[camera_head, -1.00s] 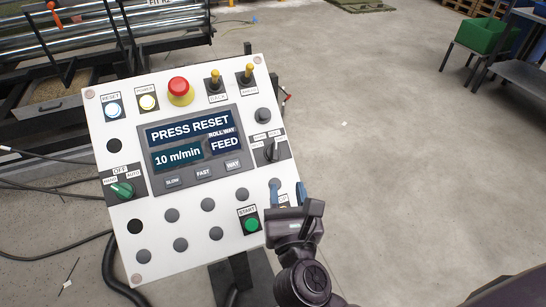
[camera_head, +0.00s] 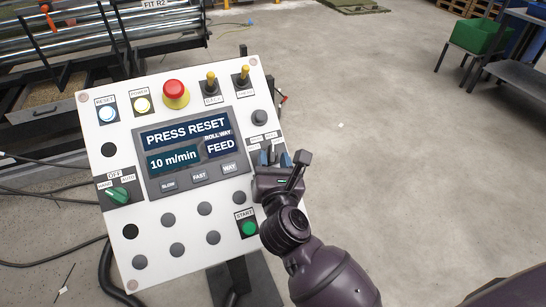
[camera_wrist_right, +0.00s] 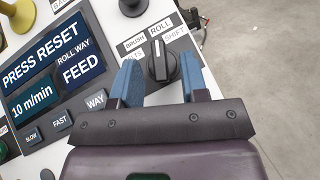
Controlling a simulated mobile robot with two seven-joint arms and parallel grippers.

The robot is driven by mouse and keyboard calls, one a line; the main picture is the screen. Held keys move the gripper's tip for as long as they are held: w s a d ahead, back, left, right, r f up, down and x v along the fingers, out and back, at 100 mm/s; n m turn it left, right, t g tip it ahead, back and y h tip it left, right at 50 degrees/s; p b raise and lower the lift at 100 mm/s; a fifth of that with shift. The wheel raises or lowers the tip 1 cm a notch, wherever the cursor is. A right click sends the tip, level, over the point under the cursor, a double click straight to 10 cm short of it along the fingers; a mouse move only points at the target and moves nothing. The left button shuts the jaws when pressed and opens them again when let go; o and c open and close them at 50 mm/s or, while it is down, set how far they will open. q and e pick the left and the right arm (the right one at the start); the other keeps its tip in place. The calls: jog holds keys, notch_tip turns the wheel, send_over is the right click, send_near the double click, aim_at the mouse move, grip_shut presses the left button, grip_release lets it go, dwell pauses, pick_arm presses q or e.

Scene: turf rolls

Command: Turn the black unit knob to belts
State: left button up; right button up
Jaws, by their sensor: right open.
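The black unit knob (camera_wrist_right: 161,63) sits on the right side of the white control panel (camera_head: 190,262). In the right wrist view its white mark points up, toward the label ROLL. The labels BRUSH and SHIFT are also readable, and a lower left one is partly hidden by a finger. My right gripper (camera_head: 273,156) is open, with its blue fingertips on either side of the knob. I cannot tell whether they touch it. In the head view the gripper largely hides the knob. My left gripper is not in view.
The display (camera_head: 190,145) reads PRESS RESET. A green START button (camera_head: 249,228), a red emergency button (camera_head: 174,92), yellow-tipped toggles (camera_head: 211,77) and a green selector (camera_head: 117,194) share the panel. A roller machine (camera_head: 100,40) stands behind left.

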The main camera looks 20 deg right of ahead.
jog(key=shift+w+d, duration=0.15)
jog(key=shift+w, duration=0.35)
